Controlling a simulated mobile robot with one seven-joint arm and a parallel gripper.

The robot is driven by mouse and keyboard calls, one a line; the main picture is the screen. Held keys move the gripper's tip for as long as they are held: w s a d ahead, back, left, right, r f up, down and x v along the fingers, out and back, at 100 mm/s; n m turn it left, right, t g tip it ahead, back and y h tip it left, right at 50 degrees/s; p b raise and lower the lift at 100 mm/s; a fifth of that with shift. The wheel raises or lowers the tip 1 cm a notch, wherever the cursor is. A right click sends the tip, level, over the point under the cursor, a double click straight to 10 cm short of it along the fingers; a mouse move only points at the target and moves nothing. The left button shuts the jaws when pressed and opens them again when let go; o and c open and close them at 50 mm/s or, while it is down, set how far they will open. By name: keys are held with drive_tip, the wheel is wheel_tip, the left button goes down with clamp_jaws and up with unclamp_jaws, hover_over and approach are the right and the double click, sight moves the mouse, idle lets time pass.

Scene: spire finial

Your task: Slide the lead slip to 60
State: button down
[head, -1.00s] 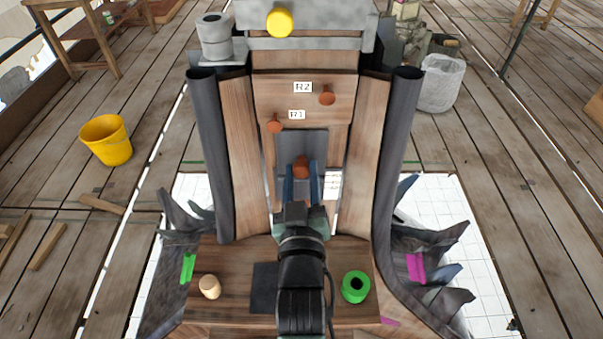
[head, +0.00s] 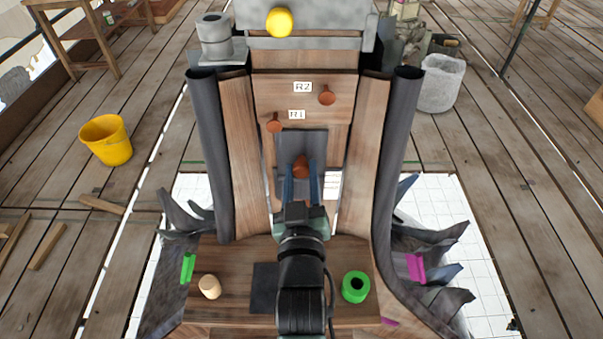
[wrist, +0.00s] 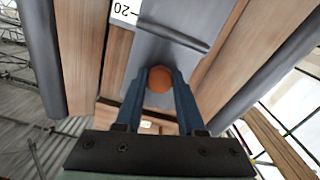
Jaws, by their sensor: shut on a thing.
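The lead slip (head: 313,145) is a flat grey plate lying on the wooden board between two dark rolled sheets. An orange-brown knob (head: 301,170) stands on it. My gripper (head: 301,180) is shut on this knob, with a blue finger on each side. In the wrist view the knob (wrist: 160,79) shows between the fingertips, and the grey slip (wrist: 150,45) lies behind it. A white scale strip (wrist: 126,11) beside the slip shows an upside-down 20 in the wrist view. Most of the scale is hidden, so I cannot read a setting.
Two orange pegs, one by the R1 label (head: 274,123) and one by the R2 label (head: 327,96), stand above the slip. A green ring (head: 356,287) and a wooden peg (head: 210,287) sit on the lower ledge, either side of my arm. Torn dark sheet flanks it.

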wheel_tip(320, 180, down, 4)
drive_tip(key=b, duration=0.3)
drive_tip(key=shift+f, duration=0.2)
drive_tip(key=c, duration=0.5)
unclamp_jaws()
drive_tip(key=shift+r, duration=0.1)
drive_tip(key=s+b, duration=0.2)
drive_tip(key=s, duration=1.1)
